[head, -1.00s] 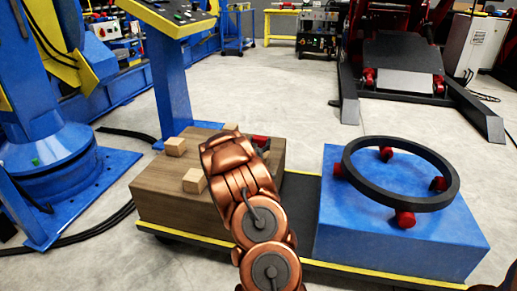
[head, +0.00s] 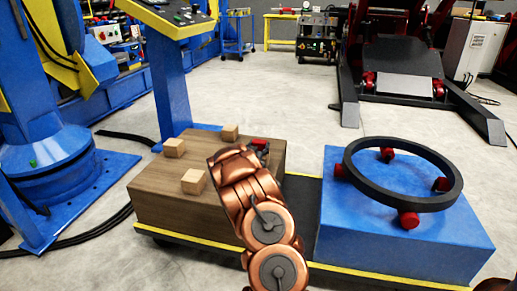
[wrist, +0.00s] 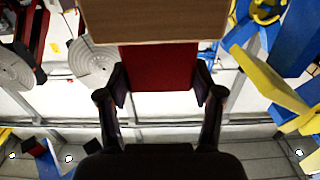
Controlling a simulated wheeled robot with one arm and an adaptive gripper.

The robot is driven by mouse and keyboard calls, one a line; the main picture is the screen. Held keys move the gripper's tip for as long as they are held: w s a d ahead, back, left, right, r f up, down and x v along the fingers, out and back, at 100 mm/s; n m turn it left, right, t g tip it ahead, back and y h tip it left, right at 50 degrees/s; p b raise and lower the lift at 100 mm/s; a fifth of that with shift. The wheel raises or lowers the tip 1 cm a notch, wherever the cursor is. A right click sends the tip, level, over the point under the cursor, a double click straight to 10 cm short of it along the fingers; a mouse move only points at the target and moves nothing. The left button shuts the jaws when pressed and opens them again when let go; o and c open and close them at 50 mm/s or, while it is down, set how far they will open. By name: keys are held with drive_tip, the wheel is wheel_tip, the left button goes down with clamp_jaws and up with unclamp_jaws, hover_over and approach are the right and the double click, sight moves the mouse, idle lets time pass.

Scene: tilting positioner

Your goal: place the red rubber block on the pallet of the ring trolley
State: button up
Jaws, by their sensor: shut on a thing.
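The red rubber block (wrist: 158,68) is between the two dark fingers of my gripper (wrist: 158,90) in the wrist view. My gripper is shut on it. In the head view only a small red part of the block (head: 259,142) shows, near the back right of the brown wooden pallet (head: 160,208), with my copper arm in front. The pallet is on the left part of the ring trolley (head: 190,239). In the wrist view the pallet (wrist: 150,22) fills the top middle, right against the block's edge in the picture. I cannot tell whether they touch.
Wooden cubes stand on the pallet: one at the left (head: 174,148), one nearer the front (head: 193,181) and one at the back (head: 229,132). A blue box (head: 400,245) with a black ring (head: 452,202) on red rollers is on the trolley's right.

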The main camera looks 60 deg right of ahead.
drive_tip(key=o, duration=1.2)
drive_tip(key=shift+f, duration=0.1)
drive_tip(key=shift+o, duration=0.2)
drive_tip(key=shift+a, duration=0.1)
drive_tip(key=p+v, duration=0.3)
drive_tip(key=v, duration=0.9)
